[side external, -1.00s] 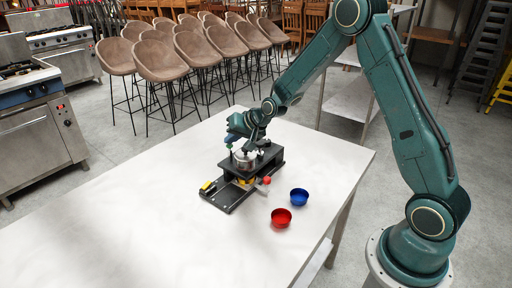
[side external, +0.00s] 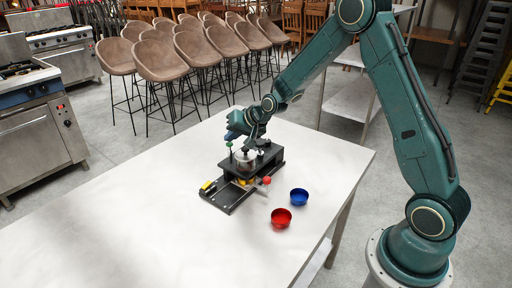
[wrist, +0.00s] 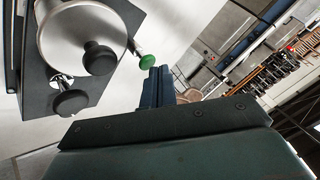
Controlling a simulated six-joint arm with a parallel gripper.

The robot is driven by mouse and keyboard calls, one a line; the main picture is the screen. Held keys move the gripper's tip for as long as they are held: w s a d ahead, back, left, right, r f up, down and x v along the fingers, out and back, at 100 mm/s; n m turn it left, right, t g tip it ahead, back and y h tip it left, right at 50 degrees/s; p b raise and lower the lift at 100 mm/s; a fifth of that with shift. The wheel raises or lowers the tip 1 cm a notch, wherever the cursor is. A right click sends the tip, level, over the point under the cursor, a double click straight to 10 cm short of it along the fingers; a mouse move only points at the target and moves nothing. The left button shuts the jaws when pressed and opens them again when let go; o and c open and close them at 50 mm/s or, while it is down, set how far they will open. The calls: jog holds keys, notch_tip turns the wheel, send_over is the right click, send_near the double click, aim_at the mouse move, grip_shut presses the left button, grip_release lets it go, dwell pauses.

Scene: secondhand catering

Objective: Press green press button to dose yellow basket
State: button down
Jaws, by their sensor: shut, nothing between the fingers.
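The green press button (side external: 229,144) tops a thin stem at the left of the black dosing machine (side external: 266,163). In the wrist view the green button (wrist: 147,61) is just left of my fingertips. My gripper (side external: 231,136) is shut and empty, close above the button in the side view; I cannot tell whether it touches. In the wrist view my gripper (wrist: 160,71) points toward the button. A yellow basket (side external: 246,182) is partly visible under the machine's top plate; most of it is hidden.
A metal cylinder (side external: 244,158) and black knobs (wrist: 99,58) stand on the machine beside the button. A red ball handle (side external: 267,180) sticks out at the front right. The left tabletop (side external: 120,205) is clear.

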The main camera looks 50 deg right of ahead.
jog(key=shift+r, duration=0.45)
jog(key=shift+r, duration=0.1)
jog(key=shift+r, duration=2.45)
jog(key=s+a+r+n+g, duration=0.1)
jog(key=s+a+r+n, duration=0.15)
jog(key=s+r, duration=0.45)
jog(key=s+a+r+n+g, duration=0.15)
jog(key=s+a+r, duration=0.25)
jog(key=s, duration=0.6)
jog(key=s+a+n+g+h, duration=0.1)
jog(key=s+n, duration=0.2)
jog(key=s, duration=1.7)
jog(key=shift+s+a+r+n, duration=0.25)
jog(key=shift+s+n, duration=0.05)
jog(key=shift+n, duration=0.1)
